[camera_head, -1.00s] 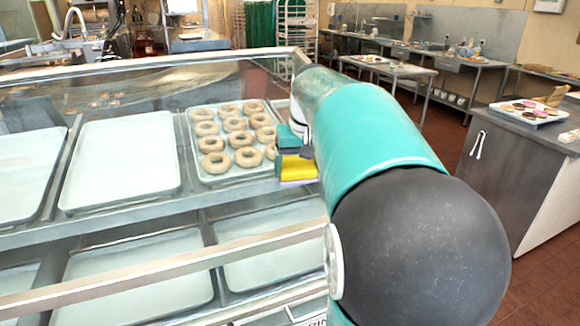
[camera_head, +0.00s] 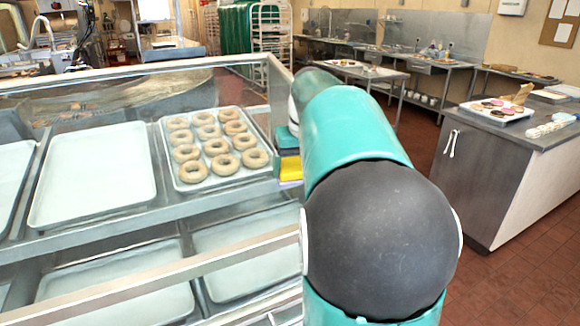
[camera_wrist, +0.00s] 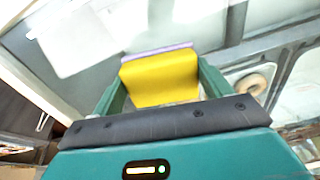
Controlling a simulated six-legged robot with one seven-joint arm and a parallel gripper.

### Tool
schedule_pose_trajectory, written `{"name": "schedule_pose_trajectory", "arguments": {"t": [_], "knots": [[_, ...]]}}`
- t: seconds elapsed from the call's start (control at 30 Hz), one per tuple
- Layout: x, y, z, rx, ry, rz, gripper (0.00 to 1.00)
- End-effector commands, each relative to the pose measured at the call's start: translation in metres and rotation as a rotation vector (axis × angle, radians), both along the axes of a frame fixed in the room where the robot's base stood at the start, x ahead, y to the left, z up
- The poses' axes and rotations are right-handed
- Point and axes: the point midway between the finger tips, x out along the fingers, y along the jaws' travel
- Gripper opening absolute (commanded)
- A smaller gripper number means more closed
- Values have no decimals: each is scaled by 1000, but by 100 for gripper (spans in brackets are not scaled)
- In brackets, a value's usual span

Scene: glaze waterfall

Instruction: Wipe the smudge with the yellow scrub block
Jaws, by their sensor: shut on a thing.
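The yellow scrub block (camera_wrist: 160,78) is between the fingers of my gripper (camera_wrist: 160,85) in the wrist view, with a thin lilac layer along its far edge. My gripper is shut on it. In the head view the yellow block (camera_head: 290,168) shows just left of my teal arm, beside the tray of donuts, and my arm hides part of it. A pale surface lies beyond the block in the wrist view. I cannot make out a smudge in either view.
A tray of donuts (camera_head: 176,172) and an empty white tray (camera_head: 95,180) sit in a display case with a metal frame rail (camera_head: 150,278). A grey counter (camera_head: 490,175) with a tray of pastries stands at the right, with red tile floor between.

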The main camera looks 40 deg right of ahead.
Motion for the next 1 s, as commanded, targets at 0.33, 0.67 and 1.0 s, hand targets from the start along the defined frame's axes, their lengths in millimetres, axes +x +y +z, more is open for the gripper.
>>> {"name": "schedule_pose_trajectory", "arguments": {"t": [0.33, 0.67, 1.0], "knots": [[-5, -22, -2, 1, 1, -1, 44], [-1, -6, -2, 0, 1, 3, 44], [4, 15, -1, 0, 1, 1, 44]]}}
